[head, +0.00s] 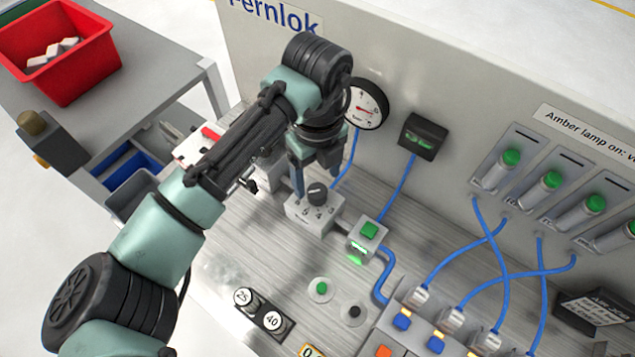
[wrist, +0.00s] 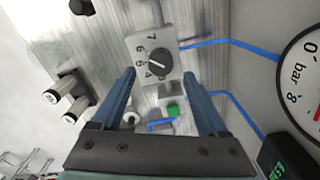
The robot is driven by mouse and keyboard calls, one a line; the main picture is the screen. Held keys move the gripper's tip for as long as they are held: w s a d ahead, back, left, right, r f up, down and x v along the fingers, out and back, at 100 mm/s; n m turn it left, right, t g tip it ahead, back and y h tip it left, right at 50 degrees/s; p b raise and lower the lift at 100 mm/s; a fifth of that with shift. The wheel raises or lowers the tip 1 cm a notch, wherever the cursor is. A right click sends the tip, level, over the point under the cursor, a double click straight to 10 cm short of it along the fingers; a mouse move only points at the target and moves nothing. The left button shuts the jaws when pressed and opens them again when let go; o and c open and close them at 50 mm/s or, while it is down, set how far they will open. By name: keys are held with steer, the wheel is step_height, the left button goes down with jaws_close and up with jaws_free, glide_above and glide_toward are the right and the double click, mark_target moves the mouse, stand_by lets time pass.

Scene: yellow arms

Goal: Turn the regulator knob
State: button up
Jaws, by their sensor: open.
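The regulator knob (head: 317,193) is a dark round knob on a light grey block with a numbered dial (head: 312,217). In the wrist view the knob (wrist: 159,63) is at upper centre, with a pale line on it and numbers from 3 to 7 visible around it. My gripper (wrist: 159,76) is open, its blue fingers apart at either side below the knob in the picture. In the head view my gripper (head: 316,178) points down over the block. I cannot tell whether a finger touches the knob. The pressure gauge (head: 367,104) has a white face and red needle.
Blue hoses (head: 398,180) run along the panel. A dark digital display (head: 424,135) is on the back wall. A red bin (head: 62,50) is far left.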

mark_target(318, 191)
steer(key=shift+w+f, duration=0.1)
steer(key=shift+f, duration=2.3)
jaws_close()
